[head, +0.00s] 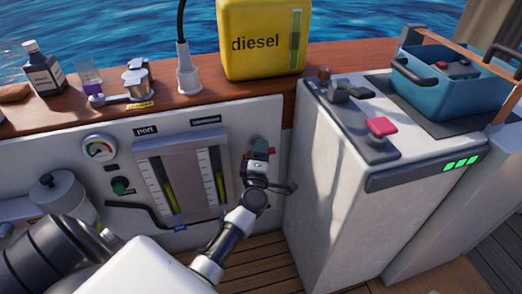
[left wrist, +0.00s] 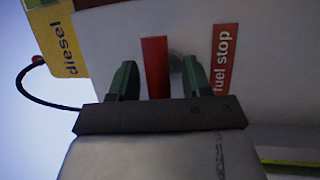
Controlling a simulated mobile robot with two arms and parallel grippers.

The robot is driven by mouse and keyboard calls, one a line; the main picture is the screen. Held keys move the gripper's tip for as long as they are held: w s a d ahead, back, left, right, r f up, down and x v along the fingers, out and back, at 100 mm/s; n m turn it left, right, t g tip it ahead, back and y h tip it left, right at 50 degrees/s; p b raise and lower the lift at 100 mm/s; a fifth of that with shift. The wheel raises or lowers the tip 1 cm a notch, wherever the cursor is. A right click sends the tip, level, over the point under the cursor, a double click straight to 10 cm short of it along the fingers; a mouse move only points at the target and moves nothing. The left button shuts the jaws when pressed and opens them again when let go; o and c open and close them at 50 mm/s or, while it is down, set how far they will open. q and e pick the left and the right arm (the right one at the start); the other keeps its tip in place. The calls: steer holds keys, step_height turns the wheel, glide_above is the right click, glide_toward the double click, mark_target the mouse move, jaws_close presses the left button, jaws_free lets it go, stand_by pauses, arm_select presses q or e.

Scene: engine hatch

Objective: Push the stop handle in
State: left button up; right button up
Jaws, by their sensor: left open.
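The stop handle (left wrist: 156,67) is a red bar in the left wrist view, in front of a white panel. A red label (left wrist: 221,60) reading "fuel stop" is beside it. My left gripper (left wrist: 160,76) is open, with one green finger on each side of the red bar. I cannot tell whether the fingers touch it. In the head view my left gripper (head: 259,148) is at the white panel, right of the gauges, and mostly hides the handle. My right gripper is not in view.
A panel with two level gauges (head: 184,182) is left of the gripper. A yellow diesel can (head: 262,40) sits on the wooden ledge (head: 215,93) above. A blue crate (head: 445,92) is on the console.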

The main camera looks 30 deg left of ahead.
arm_select(q)
steer(key=p+v, duration=0.1)
steer(key=v, duration=0.9)
steer(key=shift+s, duration=0.15)
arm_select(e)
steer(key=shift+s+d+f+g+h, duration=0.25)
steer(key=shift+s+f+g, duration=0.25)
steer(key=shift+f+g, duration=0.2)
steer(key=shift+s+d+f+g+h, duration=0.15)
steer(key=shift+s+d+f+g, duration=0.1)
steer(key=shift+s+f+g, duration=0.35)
arm_select(q)
steer(key=shift+d, duration=0.1)
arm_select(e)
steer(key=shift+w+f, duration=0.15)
